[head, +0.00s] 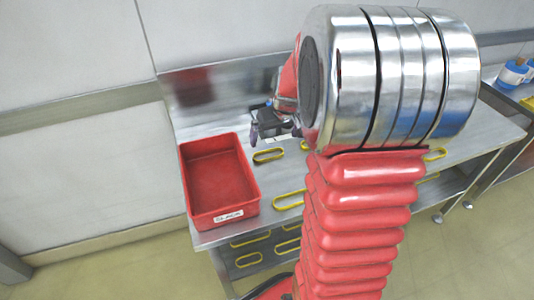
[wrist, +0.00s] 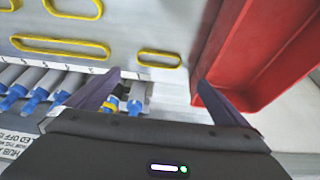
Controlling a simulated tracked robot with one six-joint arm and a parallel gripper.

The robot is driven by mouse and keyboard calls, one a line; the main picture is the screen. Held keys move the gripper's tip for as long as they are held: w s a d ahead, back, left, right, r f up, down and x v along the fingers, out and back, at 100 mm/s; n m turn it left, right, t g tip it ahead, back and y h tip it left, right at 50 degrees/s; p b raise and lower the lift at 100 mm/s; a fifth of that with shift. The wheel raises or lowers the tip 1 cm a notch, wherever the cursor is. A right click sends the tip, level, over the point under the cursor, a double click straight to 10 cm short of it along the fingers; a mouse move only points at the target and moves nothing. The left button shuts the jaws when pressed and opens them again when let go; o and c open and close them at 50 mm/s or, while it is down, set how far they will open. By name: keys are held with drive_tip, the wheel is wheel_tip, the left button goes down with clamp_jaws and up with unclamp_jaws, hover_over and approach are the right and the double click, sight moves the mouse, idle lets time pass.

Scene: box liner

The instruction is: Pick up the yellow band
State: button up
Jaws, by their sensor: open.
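Several yellow bands lie flat on the metal table. In the wrist view a short oval band (wrist: 160,65) lies just beyond the space between my fingertips, apart from them. A longer band (wrist: 60,52) lies to its left. In the head view one band (head: 268,160) lies right of the red bin, near my gripper (head: 275,131), and a longer one (head: 289,207) lies closer to the front edge. My gripper is open in the wrist view (wrist: 160,80), with nothing held between its fingers. My arm hides part of the table in the head view.
A red bin (head: 220,181) with a label stands at the table's left end; its wall (wrist: 228,50) is close to my right finger in the wrist view. Blue-tipped tubes (wrist: 35,97) lie left of my gripper. Blue-and-white rolls (head: 514,74) stand on another table at right.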

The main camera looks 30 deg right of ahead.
approach(268, 156)
drive_tip(key=shift+s+a+f, duration=0.1)
drive_tip(key=shift+w+f, duration=0.2)
drive_tip(key=shift+f, duration=0.15)
idle(0.4)
drive_tip(key=shift+x, duration=2.65)
drive_tip(key=shift+w+r, duration=0.1)
drive_tip(key=shift+w, duration=0.05)
drive_tip(key=c, duration=0.7)
drive_tip(key=shift+c, duration=0.2)
